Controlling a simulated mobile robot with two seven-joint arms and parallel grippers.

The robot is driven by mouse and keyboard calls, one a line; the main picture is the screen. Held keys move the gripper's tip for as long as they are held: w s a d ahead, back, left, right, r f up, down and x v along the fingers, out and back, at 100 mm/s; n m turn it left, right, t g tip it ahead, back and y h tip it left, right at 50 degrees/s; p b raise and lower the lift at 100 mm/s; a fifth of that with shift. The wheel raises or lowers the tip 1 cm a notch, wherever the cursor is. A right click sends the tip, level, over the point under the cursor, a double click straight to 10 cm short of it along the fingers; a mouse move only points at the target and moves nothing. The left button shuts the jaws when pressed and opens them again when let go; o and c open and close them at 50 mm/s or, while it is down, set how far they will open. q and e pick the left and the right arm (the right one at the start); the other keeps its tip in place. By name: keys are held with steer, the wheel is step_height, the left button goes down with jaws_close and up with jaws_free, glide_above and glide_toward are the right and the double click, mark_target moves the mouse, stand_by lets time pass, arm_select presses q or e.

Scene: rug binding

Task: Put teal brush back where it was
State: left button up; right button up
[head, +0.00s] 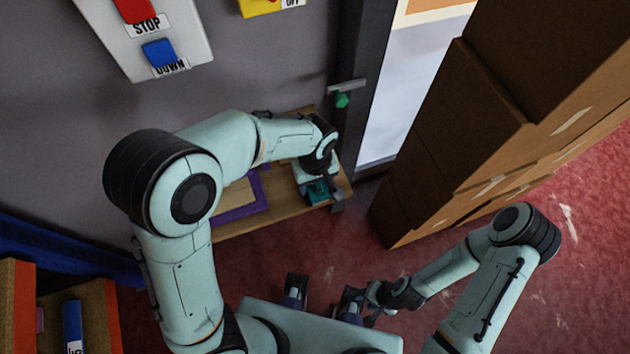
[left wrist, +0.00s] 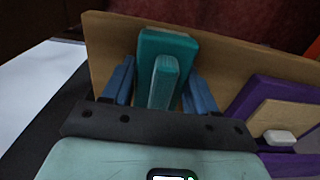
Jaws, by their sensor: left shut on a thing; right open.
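The teal brush (head: 318,191) is at the right end of a wooden shelf (head: 285,214) against the grey wall. My left gripper (head: 317,183) is over it, shut on it, and partly hides it in the head view. In the left wrist view, the brush (left wrist: 165,78) has its raised teal grip between the two blue fingers of the gripper (left wrist: 160,88), with its wider teal base against the wooden board beyond. Whether the base rests on the board I cannot tell. My right gripper (head: 358,303) is open and empty, low over the red floor.
A purple piece with a beige panel (head: 240,198) lies on the shelf left of the brush. A dark post with a green knob (head: 341,100) stands at the shelf's right. Stacked brown boxes (head: 440,150) fill the right. Wall switches (head: 158,52) are above.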

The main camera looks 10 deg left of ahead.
arm_select(q)
steer(key=o, duration=0.9)
steer(key=shift+o, duration=0.2)
step_height(320, 180, up, 12)
steer(key=shift+p, duration=0.95)
steer(key=shift+s, duration=0.1)
